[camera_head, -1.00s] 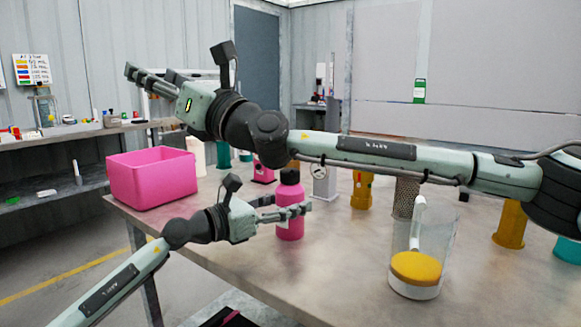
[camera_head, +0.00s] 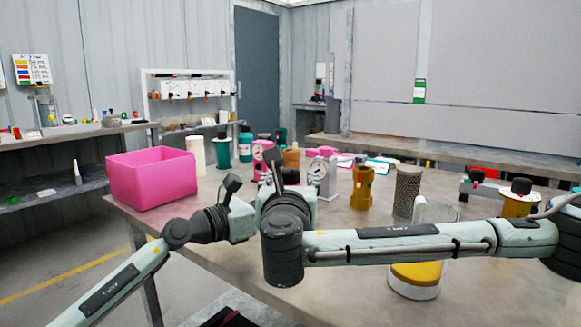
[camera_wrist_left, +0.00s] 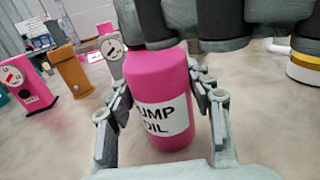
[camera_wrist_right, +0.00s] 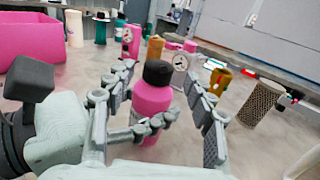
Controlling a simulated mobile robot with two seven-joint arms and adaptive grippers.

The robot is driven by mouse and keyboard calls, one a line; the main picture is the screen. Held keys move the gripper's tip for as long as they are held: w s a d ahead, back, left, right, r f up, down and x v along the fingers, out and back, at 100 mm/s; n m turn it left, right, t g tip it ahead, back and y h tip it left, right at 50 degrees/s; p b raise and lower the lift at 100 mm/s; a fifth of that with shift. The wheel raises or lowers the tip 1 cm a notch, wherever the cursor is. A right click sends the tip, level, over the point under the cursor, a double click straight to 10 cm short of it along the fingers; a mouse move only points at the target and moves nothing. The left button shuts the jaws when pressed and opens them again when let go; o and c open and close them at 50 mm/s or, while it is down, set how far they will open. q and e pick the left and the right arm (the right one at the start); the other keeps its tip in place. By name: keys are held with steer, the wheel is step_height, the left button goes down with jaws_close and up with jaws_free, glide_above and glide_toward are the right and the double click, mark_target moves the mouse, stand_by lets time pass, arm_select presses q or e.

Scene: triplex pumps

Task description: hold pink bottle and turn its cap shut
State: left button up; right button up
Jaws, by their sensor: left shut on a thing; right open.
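The pink bottle (camera_wrist_left: 160,95) stands upright, with a white label reading partly "UMP OIL". Its black cap (camera_wrist_right: 158,73) sits on top. My left gripper (camera_wrist_left: 163,105) is shut on the bottle's body, one finger on each side. In the head view the bottle and the left fingers are hidden behind my right wrist; only the left gripper's base (camera_head: 242,218) shows. My right gripper (camera_wrist_right: 160,82) is open, its fingers on either side of the cap with gaps between. It also shows in the head view (camera_head: 277,178).
A pink bin (camera_head: 152,180) stands at the table's left corner.

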mark_target(290, 168)
steer(key=w, duration=0.9)
steer(key=shift+d, duration=0.1)
jaws_close()
